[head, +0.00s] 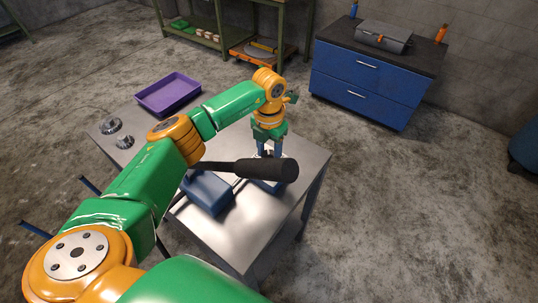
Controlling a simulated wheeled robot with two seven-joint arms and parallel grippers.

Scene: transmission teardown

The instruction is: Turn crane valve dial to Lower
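No valve dial or Lower marking can be made out in the head view. A black lever with a thick grip (270,168) extends over the metal table (300,152). My green and orange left arm reaches from the lower left across the table. A second blue block (208,193) sits below the lever. My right gripper is not in view.
A purple tray (168,93) and metal round parts (111,125) are on the table's left. A blue drawer cabinet (372,80) with a grey toolbox (384,36) stands at the back right. Green shelving (235,42) stands behind.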

